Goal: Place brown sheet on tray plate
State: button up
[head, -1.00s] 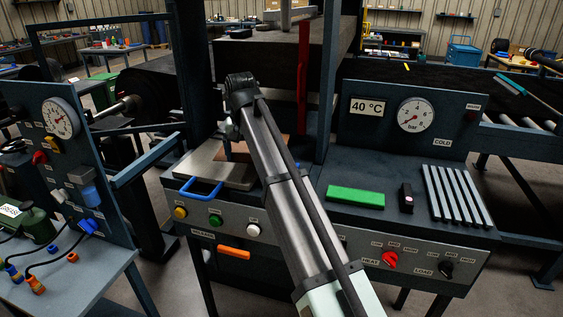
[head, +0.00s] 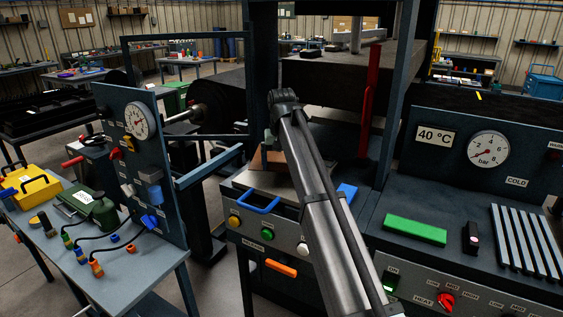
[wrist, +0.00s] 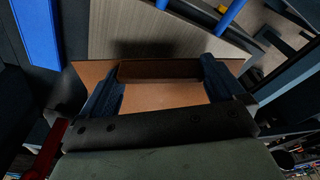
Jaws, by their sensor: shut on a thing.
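The brown sheet (wrist: 155,93) is a flat tan-brown piece with a raised brown strip across it. My gripper (wrist: 160,74) is shut on it, with one dark finger at each end of the strip. In the head view the brown sheet (head: 274,160) shows only in part beside my arm. The tray plate (wrist: 150,30) is a flat grey-brown plate with a blue handle. In the head view the tray plate (head: 246,180) lies on the press's front shelf. The sheet overlaps the plate, with a dark shadow at its edge. I cannot tell whether they touch. My arm hides the fingers in the head view.
A red upright bar (head: 370,100) and dark posts stand close to my arm. A gauge panel (head: 140,150) stands left.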

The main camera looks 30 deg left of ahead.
aim_at(281, 171)
jog(key=shift+f, duration=2.85)
jog(key=shift+f, duration=0.15)
jog(key=o, duration=0.7)
jog(key=r, duration=0.4)
jog(key=s+r, duration=0.1)
jog(key=r, duration=0.4)
jog(key=d+r, duration=0.1)
jog(key=r, duration=0.3)
jog(key=shift+s+d+r, duration=0.1)
jog(key=shift+s+r, duration=0.25)
